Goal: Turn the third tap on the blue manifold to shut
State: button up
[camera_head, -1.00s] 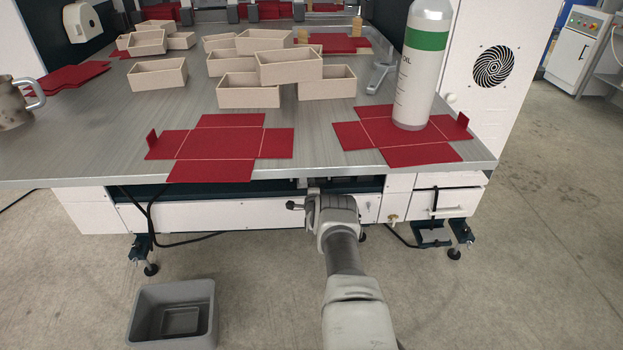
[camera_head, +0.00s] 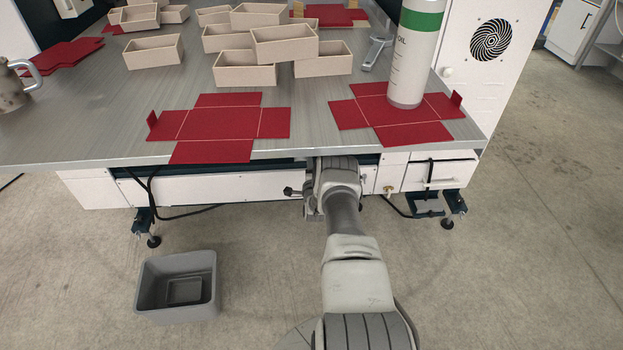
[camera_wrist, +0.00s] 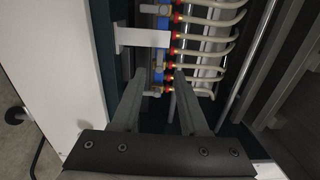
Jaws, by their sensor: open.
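The blue manifold (camera_wrist: 162,22) shows in the wrist view as a narrow upright strip at top centre. Red-orange fittings (camera_wrist: 172,51) sit in a row along its right side, with pale hoses running off to the right. Small brassy parts show low on the strip, but I cannot tell which tap is the third or how its handle is turned. My gripper (camera_wrist: 159,78) is open, its fingers on either side of the manifold's lower end in the picture. I cannot tell any contact. In the head view the table edge hides the gripper and manifold.
A metal table (camera_head: 60,130) hangs over my arm, bearing red flat blanks (camera_head: 220,123), beige boxes (camera_head: 245,70) and a bottle (camera_head: 412,70). A white bracket (camera_wrist: 142,37) crosses left of the manifold. A grey bin (camera_head: 150,290) stands on open floor at left.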

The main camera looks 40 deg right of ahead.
jog(key=p+v, duration=0.3)
jog(key=v, duration=0.8)
jog(key=shift+s+a, duration=0.15)
jog(key=shift+a, duration=0.05)
